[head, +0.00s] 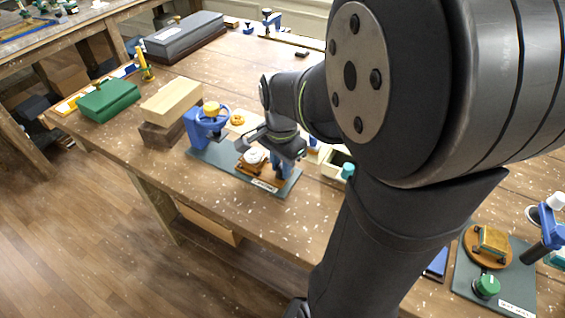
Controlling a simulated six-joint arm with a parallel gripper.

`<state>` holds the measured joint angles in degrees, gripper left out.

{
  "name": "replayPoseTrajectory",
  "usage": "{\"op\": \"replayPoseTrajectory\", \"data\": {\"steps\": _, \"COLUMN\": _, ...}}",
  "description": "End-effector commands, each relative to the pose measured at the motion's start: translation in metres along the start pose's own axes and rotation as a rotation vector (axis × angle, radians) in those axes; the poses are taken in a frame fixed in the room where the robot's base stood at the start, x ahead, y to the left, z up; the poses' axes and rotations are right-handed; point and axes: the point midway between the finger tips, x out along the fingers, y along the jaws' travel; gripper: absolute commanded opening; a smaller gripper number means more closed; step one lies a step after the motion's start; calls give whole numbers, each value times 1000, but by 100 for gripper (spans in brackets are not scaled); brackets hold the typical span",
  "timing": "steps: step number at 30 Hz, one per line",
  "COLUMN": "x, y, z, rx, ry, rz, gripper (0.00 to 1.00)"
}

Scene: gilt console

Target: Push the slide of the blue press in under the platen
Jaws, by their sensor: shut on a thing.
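The blue press (193,128) stands on a dark grey base plate (207,157) near the table's front edge, with a yellow knob (211,108) on top. Its platen is under the blue head, and too small to make out clearly. The slide (246,168), brown with a white round piece (254,156) on it, is out to the right of the head, apart from the platen. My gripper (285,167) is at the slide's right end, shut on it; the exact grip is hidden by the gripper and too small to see.
A pale wood block (172,100) on a dark block and a green box (108,99) stand to the left. A yellow ring (237,119) lies behind the press. A teal-capped item (347,171) is right of my gripper. My arm hides much of the right side.

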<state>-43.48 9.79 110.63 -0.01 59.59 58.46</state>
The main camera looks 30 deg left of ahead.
Motion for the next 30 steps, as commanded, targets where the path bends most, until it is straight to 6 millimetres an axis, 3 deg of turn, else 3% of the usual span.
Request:
{"op": "replayPoseTrajectory", "data": {"steps": 5, "x": 0, "y": -8, "z": 2, "rx": -3, "ry": 0, "rz": 0, "gripper": 0}}
{"op": "replayPoseTrajectory", "data": {"steps": 15, "x": 0, "y": -68, "z": 18, "rx": -2, "ry": 1, "rz": -2, "gripper": 0}}
{"op": "replayPoseTrajectory", "data": {"steps": 26, "x": -1, "y": -74, "z": 19, "rx": 0, "ry": 2, "rz": -2, "gripper": 0}}
{"op": "replayPoseTrajectory", "data": {"steps": 27, "x": -1, "y": -74, "z": 19, "rx": 0, "ry": 1, "rz": -2, "gripper": 28}}
{"op": "replayPoseTrajectory", "data": {"steps": 30, "x": -1, "y": -74, "z": 19, "rx": 0, "ry": 1, "rz": -2, "gripper": 45}}
